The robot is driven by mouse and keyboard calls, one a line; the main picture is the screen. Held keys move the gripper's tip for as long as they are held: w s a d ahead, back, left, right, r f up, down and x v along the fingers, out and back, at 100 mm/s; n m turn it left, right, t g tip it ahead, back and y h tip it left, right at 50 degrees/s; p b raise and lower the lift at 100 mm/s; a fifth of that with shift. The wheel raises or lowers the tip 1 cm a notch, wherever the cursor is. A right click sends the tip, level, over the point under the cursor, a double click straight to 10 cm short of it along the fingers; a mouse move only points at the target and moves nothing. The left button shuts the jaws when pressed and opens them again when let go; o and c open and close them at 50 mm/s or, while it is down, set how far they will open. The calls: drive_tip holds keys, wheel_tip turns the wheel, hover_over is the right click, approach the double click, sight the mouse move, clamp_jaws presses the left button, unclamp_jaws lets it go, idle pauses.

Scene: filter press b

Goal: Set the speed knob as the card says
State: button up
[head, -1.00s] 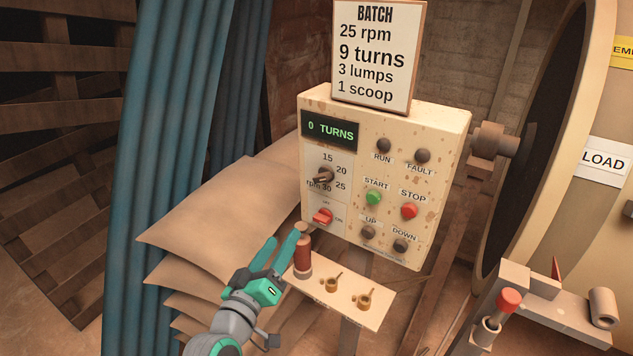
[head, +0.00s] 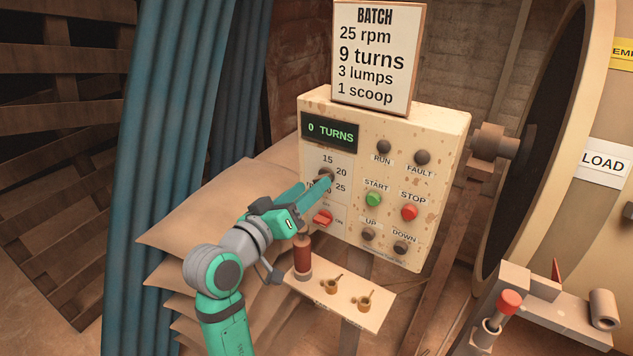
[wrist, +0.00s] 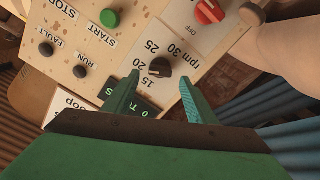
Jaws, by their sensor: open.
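The batch card (head: 374,55) reads 25 rpm, 9 turns, 3 lumps, 1 scoop. The speed knob (head: 326,173) is a dark knob on the panel's left side, with marks 15, 20, 25 and 30 rpm around it. It also shows in the wrist view (wrist: 159,68); I cannot tell for certain which mark it points at. My gripper (head: 314,187) is open at the panel's face, just below and left of the knob, and partly covers the 30 mark. In the wrist view the knob appears between the fingertips (wrist: 158,82), with no clear contact.
The control panel (head: 440,125) has a display (head: 330,130) reading 0 TURNS, a green START button (head: 374,199) and a red STOP button (head: 410,212). A red switch (head: 323,217) sits just below my gripper. A shelf (head: 345,310) beneath holds a reddish-brown cylinder (head: 303,258) and small cups.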

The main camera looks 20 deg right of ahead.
sight(318, 180)
drive_tip(key=shift+x, duration=1.95)
drive_tip(key=shift+c, duration=0.4)
drive_tip(key=c, duration=1)
drive_tip(key=m, duration=1.1)
drive_tip(key=shift+s+d+m, duration=0.1)
drive_tip(key=shift+s+m, duration=0.05)
drive_tip(key=shift+m, duration=0.25)
